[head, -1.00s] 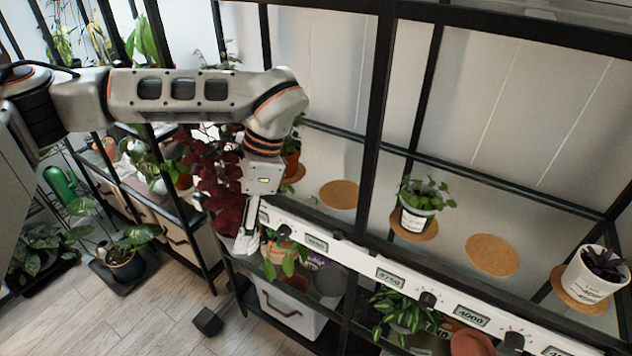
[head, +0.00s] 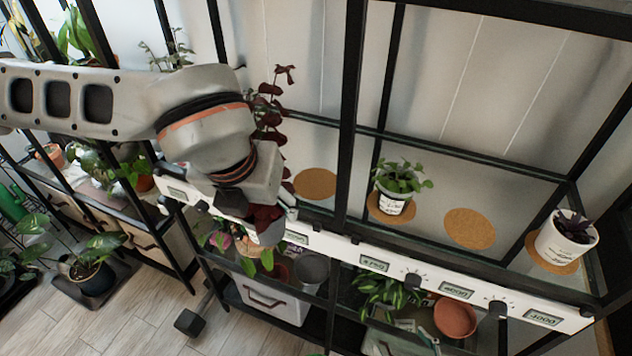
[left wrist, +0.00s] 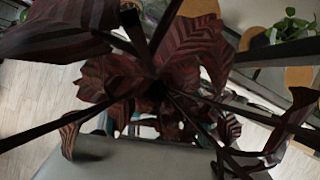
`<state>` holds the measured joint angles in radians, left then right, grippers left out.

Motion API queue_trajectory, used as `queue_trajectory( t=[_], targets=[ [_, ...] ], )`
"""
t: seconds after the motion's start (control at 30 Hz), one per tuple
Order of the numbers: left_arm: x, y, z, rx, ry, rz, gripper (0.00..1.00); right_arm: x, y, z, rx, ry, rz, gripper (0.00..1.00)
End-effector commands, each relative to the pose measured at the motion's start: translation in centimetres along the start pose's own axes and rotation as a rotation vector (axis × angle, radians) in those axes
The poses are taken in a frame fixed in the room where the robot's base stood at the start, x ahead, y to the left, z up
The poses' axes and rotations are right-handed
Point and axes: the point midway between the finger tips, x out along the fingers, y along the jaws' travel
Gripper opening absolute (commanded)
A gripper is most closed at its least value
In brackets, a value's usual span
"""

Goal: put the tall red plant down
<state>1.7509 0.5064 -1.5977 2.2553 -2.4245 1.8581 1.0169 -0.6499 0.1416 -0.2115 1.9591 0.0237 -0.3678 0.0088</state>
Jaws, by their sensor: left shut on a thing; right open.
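The tall red plant (head: 268,112) has dark red leaves on a tall stem. In the head view it rises partly behind my arm and wrist. Its striped leaves (left wrist: 190,50) fill the middle of the left wrist view. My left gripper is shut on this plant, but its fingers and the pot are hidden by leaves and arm.
The shelf has bare cork coasters (head: 316,183) and (head: 469,229). A green plant in a white pot (head: 394,205) and a purple plant in a white pot (head: 566,240) stand on other coasters. Black shelf posts (head: 350,110) and a white front rail (head: 375,263) border the space.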

Motion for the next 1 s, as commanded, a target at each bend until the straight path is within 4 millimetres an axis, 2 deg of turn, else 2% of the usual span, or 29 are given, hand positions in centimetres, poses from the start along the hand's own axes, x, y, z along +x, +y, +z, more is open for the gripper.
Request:
queue_trajectory(
  t=[0.17, 0.27, 0.37, 0.8, 1.0],
  targets=[
    [-0.9, -1.5, -0.2, 0.173, 0.0, -0.072, 0.32, 0.0, 0.0, -0.1, 0.001, 0.002, 0.0, 0.74],
    [-1.1, -1.9, -0.1, 0.212, 0.0, -0.088, 0.32, -0.1, 0.0, -0.3, 0.001, 0.003, 0.0, 0.74],
    [-0.8, -2.3, 1.0, 0.222, 0.002, -0.092, 0.32, -0.2, 0.1, -0.7, 0.001, 0.006, 0.0, 0.74],
    [3.0, -4.7, 10.3, 0.22, 0.001, -0.09, 0.32, -1.3, 0.5, -3.5, -0.001, 0.028, 0.005, 0.74],
    [4.7, -5.7, 13.9, 0.219, 0.002, -0.09, 0.32, -1.8, 0.7, -4.3, -0.001, 0.031, 0.006, 0.74]
  ],
)
